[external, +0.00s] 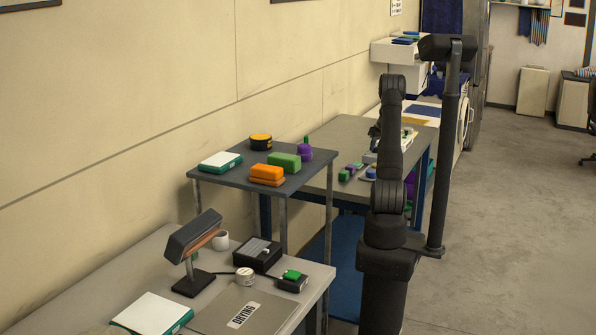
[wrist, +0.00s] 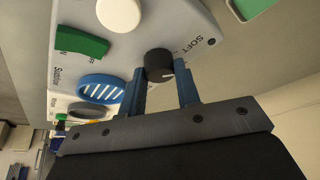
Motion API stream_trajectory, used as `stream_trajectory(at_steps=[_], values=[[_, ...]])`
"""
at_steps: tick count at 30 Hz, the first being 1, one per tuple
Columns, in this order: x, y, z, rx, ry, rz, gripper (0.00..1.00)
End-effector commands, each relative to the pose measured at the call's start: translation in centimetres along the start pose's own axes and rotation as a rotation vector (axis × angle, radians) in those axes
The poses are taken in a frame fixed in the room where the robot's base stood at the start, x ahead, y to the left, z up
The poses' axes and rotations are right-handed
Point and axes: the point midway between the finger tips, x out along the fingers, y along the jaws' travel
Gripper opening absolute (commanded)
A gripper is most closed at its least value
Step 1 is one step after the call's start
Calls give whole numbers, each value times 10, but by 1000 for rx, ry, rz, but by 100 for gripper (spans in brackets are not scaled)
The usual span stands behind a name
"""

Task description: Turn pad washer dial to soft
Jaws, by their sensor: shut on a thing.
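In the wrist view, the black washer dial (wrist: 158,64) sits on the light grey control panel (wrist: 190,18), with a short white mark on its face. The word SOFT is printed on the panel to the right of the dial. My gripper (wrist: 166,76) has its two blue fingers on either side of the dial and is shut on it. I cannot tell exactly which setting the mark points to. In the external view, my arm (external: 390,150) reaches over the far table and mostly hides the panel and the gripper.
The panel also carries a white round knob (wrist: 119,12), a green switch (wrist: 82,42) and a blue ribbed oval part (wrist: 101,88), all near the dial. In the external view, small blocks lie on the far table (external: 335,130), and a nearer dark table (external: 225,174) holds several coloured items.

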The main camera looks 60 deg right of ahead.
Motion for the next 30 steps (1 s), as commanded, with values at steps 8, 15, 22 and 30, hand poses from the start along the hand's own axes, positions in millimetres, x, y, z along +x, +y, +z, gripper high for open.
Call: stream_trajectory(at_steps=[8, 15, 22, 30], values=[[1, 1, 1, -133, -3, -56, 7], [1, 1, 1, -182, -3, -77, 7], [1, 1, 1, -189, -4, -80, 7], [1, 1, 2, -189, -4, -80, 40]])
